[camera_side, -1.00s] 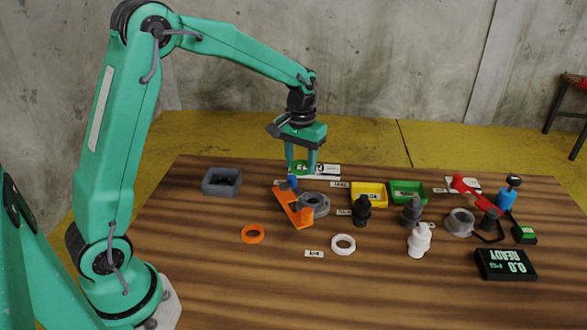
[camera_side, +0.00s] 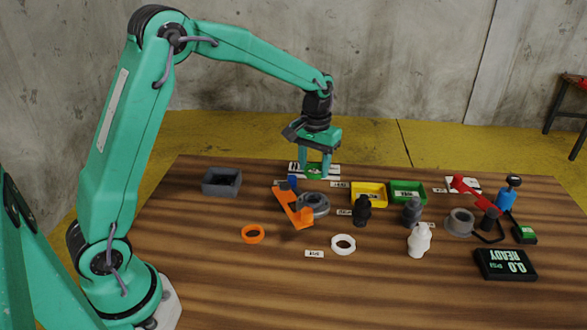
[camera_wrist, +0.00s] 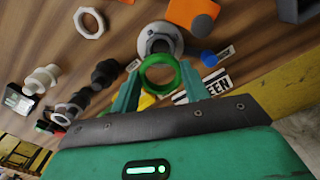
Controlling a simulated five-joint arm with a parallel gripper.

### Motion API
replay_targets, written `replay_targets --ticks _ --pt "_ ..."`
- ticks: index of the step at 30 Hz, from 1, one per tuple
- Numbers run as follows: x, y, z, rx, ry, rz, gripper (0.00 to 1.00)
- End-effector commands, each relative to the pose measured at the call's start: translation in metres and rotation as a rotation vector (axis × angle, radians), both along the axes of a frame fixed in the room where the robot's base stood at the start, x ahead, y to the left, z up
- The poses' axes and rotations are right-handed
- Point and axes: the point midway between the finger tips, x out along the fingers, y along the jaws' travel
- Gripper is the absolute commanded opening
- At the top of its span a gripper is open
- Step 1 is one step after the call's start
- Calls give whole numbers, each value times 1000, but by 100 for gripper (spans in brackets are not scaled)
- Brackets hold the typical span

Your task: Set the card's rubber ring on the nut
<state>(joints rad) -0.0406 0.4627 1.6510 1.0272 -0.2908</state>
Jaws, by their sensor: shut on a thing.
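My gripper (camera_side: 315,167) is shut on a green rubber ring (camera_wrist: 160,91), holding it between the fingertips. In the side view the ring (camera_side: 314,174) shows low between the fingers, in front of the white lettered card (camera_side: 333,171). The card (camera_wrist: 216,83) reads "...EEN" in the wrist view, just right of the ring. Whether the ring is clear of the card's surface is hard to tell. A white nut-like ring (camera_side: 343,244) lies flat on the table, and it shows six-sided in the wrist view (camera_wrist: 89,22). An orange ring (camera_side: 252,234) lies to its left.
A grey round fitting (camera_side: 315,205) and an orange tool (camera_side: 292,205) are near my gripper. Yellow (camera_side: 369,195) and green (camera_side: 407,192) trays, black (camera_side: 361,211) and white (camera_side: 419,240) valves stand right. A grey bin (camera_side: 221,182) stands left. The front left table is clear.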

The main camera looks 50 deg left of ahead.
Motion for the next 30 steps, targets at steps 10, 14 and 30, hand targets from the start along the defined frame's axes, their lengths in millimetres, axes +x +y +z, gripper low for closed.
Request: replay_targets --ticks 10,14,30 --pt "0 0 -25 0 2 0 24" --pt "-1 0 -35 0 3 0 24" --pt "0 0 -66 0 1 0 24"
